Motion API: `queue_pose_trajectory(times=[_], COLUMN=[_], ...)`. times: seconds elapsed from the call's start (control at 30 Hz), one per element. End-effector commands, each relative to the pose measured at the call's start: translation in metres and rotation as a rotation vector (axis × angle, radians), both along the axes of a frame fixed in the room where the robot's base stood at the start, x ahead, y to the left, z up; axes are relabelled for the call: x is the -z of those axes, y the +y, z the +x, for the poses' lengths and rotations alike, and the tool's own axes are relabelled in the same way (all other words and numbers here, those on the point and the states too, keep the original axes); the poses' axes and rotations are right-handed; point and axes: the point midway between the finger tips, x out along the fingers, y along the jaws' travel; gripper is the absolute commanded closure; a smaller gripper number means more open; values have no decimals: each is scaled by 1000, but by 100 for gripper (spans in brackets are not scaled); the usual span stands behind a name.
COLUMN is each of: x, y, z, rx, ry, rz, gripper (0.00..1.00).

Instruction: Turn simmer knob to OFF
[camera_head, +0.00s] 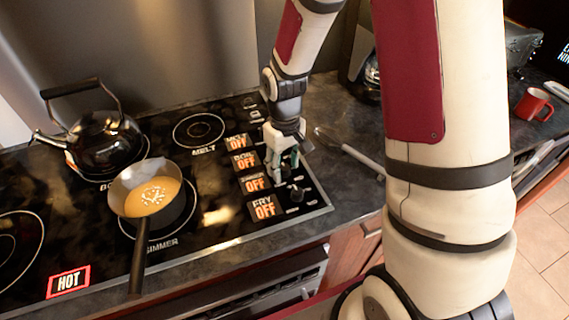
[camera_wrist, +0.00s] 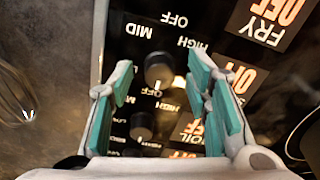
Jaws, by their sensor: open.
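The simmer knob (camera_wrist: 158,68) is a short dark cylinder on the black control strip, beside an orange OFF display (camera_wrist: 240,80) partly hidden by a finger in the wrist view. In the head view the simmer display (camera_head: 256,183) reads OFF. My gripper (camera_wrist: 162,76) is open, with its green-padded fingers on either side of the simmer knob and gaps showing on both sides. In the head view my gripper (camera_head: 283,170) points down over the control strip and hides much of this knob.
The fry knob (camera_head: 296,194) stands close in front of my gripper; another knob (camera_wrist: 143,125) lies behind it. A saucepan (camera_head: 155,195) of orange food and a black kettle (camera_head: 105,140) stand on the cooktop. A whisk (camera_head: 345,150) lies right; HOT (camera_head: 68,282) glows front left.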

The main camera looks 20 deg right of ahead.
Motion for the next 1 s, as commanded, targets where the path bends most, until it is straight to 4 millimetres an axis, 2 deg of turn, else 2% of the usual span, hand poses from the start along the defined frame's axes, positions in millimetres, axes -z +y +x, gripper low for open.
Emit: queue_pose_trajectory(times=[0.17,0.5,0.7,1.0], x=[-12,-78,-108,-120], y=[0,0,0,0], z=[0,1,1,0], rx=[1,0,0,0], ry=[-2,-6,-4,0], rz=[0,0,0,0], gripper=[56,56,56,56])
